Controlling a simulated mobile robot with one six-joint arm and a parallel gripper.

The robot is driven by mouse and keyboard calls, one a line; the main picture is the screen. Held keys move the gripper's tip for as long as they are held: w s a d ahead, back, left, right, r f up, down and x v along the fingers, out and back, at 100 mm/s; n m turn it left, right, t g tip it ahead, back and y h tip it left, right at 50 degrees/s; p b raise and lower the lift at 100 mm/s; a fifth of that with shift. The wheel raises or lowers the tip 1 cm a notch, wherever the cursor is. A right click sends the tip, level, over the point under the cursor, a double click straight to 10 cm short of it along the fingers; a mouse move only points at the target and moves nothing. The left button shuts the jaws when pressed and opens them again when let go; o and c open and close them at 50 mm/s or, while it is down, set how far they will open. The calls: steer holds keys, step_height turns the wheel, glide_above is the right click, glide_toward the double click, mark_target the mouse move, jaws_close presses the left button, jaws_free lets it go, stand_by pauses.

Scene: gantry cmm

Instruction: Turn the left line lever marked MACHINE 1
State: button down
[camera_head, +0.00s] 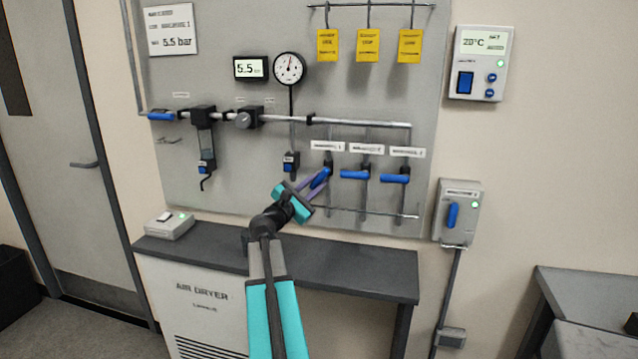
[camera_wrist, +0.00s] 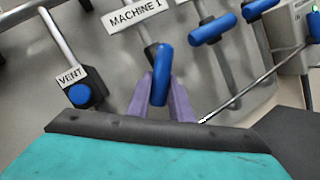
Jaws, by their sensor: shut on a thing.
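The blue lever under the MACHINE 1 label (camera_wrist: 134,16) is the leftmost of three blue line levers on the wall panel. In the head view this lever (camera_head: 320,179) slants down to the left, while the other two lie level. In the wrist view the lever (camera_wrist: 163,74) stands between the purple fingers. My gripper (camera_head: 312,184) is shut on it, and the fingers (camera_wrist: 163,97) reach up to its lower part from both sides. The fingers partly hide the valve body behind.
The middle lever (camera_head: 354,174) and right lever (camera_head: 394,179) sit close by on the right. A blue VENT button (camera_wrist: 80,95) is on the left. The air dryer's dark top (camera_head: 350,262) lies below. A switch box (camera_head: 459,212) is further right.

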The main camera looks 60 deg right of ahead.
steer(key=shift+r, duration=0.1)
steer(key=c, duration=1.6)
jaws_free()
steer(key=shift+w, duration=0.1)
steer(key=b+v, duration=0.2)
steer(key=v, duration=1.1)
steer(key=shift+a, duration=0.4)
steer(key=shift+c, duration=0.3)
